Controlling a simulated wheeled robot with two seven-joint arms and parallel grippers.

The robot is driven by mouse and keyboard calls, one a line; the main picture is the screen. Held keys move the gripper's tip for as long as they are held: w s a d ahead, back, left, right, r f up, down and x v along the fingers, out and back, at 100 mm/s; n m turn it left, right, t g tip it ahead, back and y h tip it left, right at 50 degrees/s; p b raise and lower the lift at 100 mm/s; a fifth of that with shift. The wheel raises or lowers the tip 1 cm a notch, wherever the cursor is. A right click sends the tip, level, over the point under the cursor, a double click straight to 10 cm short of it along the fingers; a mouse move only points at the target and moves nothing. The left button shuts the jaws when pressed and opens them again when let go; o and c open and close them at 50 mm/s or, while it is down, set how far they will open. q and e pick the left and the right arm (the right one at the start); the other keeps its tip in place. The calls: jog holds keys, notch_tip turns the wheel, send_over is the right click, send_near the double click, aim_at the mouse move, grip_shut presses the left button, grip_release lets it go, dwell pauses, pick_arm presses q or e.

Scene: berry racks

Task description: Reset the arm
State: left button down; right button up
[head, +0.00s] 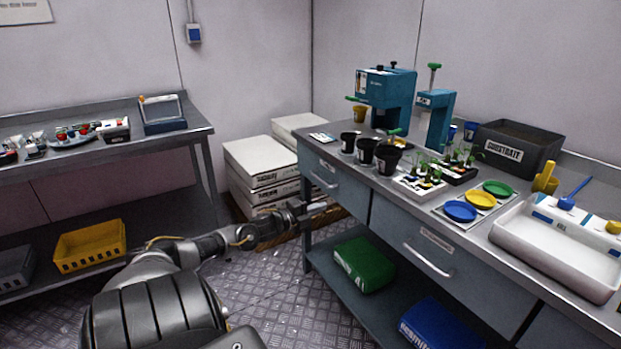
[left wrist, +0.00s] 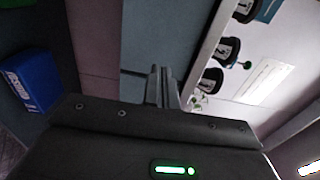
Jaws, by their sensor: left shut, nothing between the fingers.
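My left arm reaches in from the lower left of the head view. Its gripper (head: 318,207) is shut and empty, in front of the left drawer of the right-hand bench (head: 345,181), below the bench top. In the left wrist view the two fingers (left wrist: 161,84) are together with nothing between them, beside the drawer fronts. I cannot tell whether the fingertips touch the drawer handle (head: 322,179). My right gripper is not in view.
Black pots (head: 388,159), a seedling tray (head: 420,186), coloured dishes (head: 460,211) and a white basin (head: 560,250) stand on the bench. White boxes (head: 262,165) are stacked behind the gripper. A green bag (head: 364,264) lies on the lower shelf. The floor between the benches is open.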

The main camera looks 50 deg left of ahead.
pick_arm(q)
jog(key=shift+s, duration=1.3)
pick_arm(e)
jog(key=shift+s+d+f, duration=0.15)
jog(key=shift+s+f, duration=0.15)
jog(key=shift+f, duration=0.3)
